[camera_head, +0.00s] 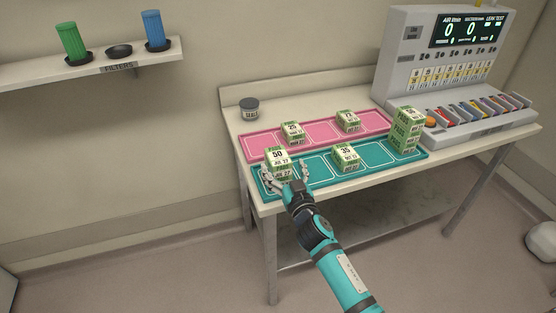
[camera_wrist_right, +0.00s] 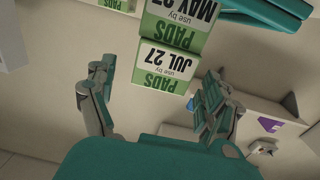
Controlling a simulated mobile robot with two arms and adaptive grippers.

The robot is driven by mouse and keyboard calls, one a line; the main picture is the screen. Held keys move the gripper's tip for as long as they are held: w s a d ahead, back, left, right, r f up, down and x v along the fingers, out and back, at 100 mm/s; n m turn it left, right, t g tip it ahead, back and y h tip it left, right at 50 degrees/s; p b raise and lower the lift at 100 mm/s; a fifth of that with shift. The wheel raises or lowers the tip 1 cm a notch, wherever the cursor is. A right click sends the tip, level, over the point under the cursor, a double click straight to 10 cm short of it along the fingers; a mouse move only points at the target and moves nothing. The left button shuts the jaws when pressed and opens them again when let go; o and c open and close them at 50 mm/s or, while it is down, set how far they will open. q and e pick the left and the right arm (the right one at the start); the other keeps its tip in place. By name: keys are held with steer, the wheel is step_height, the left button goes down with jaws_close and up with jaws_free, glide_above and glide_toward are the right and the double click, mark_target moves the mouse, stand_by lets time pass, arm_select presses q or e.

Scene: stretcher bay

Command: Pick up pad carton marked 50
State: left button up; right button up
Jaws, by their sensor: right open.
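The pad carton marked 50 (camera_head: 277,157) is green and white and sits on top of another pad carton at the left end of the teal tray (camera_head: 317,167). My right gripper (camera_head: 286,172) is open at this stack, at its near side. In the right wrist view, a carton reading JUL 27 (camera_wrist_right: 165,68) shows between and beyond the open fingers of my right gripper (camera_wrist_right: 157,88). A carton reading MAY 27 (camera_wrist_right: 180,18) adjoins it. I see no clear contact between fingers and carton. My left gripper is not in view.
The teal tray also holds a carton marked 35 (camera_head: 345,158) and a carton stack (camera_head: 406,130) at the right. A pink tray (camera_head: 318,131) behind holds cartons, including one marked 25 (camera_head: 292,133). A dark jar (camera_head: 249,109) and a test machine (camera_head: 440,70) stand on the table.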

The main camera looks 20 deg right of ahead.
mark_target(274, 147)
steer(key=w, duration=0.3)
steer(key=w+p, duration=0.1)
steer(key=w, duration=0.1)
steer(key=shift+a+r, duration=0.1)
steer(key=shift+r, duration=0.2)
steer(key=shift+c, duration=0.4)
steer(key=shift+r, duration=0.1)
steer(key=shift+c, duration=1.2)
steer(key=c, duration=1.1)
steer(key=shift+o, duration=0.2)
